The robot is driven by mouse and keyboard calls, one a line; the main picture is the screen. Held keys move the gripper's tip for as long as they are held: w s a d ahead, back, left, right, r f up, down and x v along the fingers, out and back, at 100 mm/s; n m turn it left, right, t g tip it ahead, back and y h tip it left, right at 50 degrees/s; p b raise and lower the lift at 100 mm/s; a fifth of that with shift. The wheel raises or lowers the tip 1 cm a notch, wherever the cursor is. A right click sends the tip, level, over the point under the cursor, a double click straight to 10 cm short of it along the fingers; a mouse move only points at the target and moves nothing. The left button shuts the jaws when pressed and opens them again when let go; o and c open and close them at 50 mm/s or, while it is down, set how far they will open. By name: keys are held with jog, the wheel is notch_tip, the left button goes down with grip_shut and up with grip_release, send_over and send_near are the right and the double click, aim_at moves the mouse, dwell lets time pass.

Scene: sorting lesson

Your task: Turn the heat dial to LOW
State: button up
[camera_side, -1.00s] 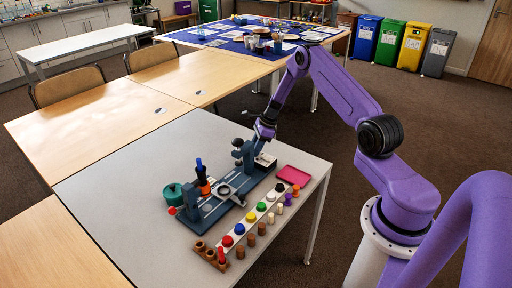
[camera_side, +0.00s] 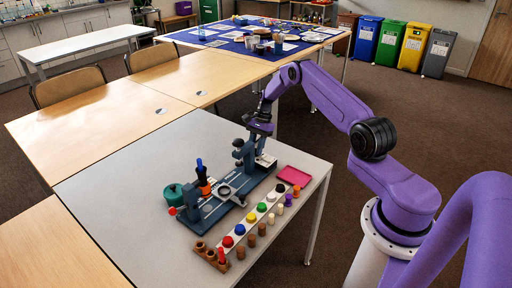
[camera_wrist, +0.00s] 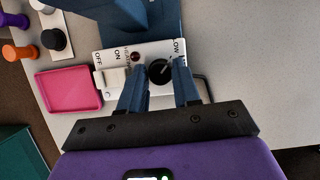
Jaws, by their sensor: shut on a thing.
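The heat dial (camera_wrist: 160,72) is a round black knob with a pale mark on a white control panel (camera_wrist: 145,50). The mark appears to point to the upper right, roughly toward the word LOW at the panel's right edge. My gripper (camera_wrist: 160,76) has one blue finger on each side of the dial and is shut on it. In the side view my gripper (camera_side: 262,148) is low over the panel end of the dark blue machine (camera_side: 215,207), and the dial is hidden there.
On the panel, a white ON/OFF switch (camera_wrist: 110,78) and a red lamp (camera_wrist: 135,56) sit left of the dial. A pink tray (camera_side: 293,176) lies beside the machine. A white strip with coloured knobs (camera_side: 251,217) runs along the front. The table's left part is clear.

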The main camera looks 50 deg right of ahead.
jog(key=shift+n, duration=0.4)
jog(key=o, duration=1)
jog(key=shift+r, duration=0.1)
jog(key=v, duration=1.7)
jog(key=shift+w+d+r, duration=0.1)
jog(key=shift+w+d, duration=0.05)
jog(key=shift+w, duration=0.05)
